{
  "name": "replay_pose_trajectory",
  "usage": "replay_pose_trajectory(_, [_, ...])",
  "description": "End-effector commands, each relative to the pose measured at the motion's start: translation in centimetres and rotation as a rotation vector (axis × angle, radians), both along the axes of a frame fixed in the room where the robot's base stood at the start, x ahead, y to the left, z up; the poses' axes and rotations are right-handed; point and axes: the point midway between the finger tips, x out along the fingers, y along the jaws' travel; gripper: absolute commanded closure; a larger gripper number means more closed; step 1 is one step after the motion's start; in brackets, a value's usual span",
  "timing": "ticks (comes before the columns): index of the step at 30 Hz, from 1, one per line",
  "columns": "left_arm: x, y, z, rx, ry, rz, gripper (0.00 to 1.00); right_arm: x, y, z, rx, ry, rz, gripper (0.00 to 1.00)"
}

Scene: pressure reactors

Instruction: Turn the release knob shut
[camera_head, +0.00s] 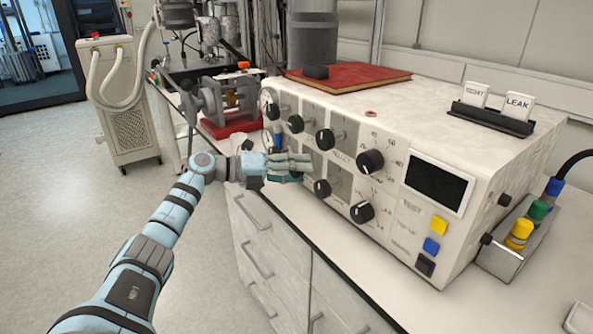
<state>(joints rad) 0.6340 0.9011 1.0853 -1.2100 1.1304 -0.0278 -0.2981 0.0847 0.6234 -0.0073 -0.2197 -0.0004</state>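The white control unit (470,110) stands on the bench with black knobs on its front panel. A large upper knob (370,161), a large lower knob (361,212) and a lower-row knob (322,188) show clearly. No readable label tells me which one is the release knob. My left gripper (306,163) is in front of the panel's lower left part, left of the lower-row knob. A teal piece (284,179) shows just under its fingers; I cannot tell whether the fingers touch it or whether they are closed. The gripper hides the panel behind it. My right gripper is out of view.
A red book (350,76) lies on top of the unit, beside a holder with a LEAK tag (518,107). A clamp-like device on a red base (230,124) stands left of the panel.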

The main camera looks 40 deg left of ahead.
Motion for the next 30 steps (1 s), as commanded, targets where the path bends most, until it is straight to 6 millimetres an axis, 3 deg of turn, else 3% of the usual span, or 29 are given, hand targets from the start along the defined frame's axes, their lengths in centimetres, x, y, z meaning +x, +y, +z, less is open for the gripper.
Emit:
replay_pose_trajectory(11, [-0.4,0.4,0.1,0.001,-0.001,0.002,0.44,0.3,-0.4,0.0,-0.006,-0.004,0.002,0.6])
replay_pose_trajectory(14, [-1.6,1.4,0.3,0.004,0.002,0.004,0.44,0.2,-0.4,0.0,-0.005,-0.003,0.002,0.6])
replay_pose_trajectory(24, [-8.5,6.5,1.7,0.004,0.009,0.002,0.44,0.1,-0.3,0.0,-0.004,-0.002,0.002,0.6])
replay_pose_trajectory(30, [-9.5,7.1,2.2,0.0,0.0,0.001,0.44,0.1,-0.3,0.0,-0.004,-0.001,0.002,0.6])
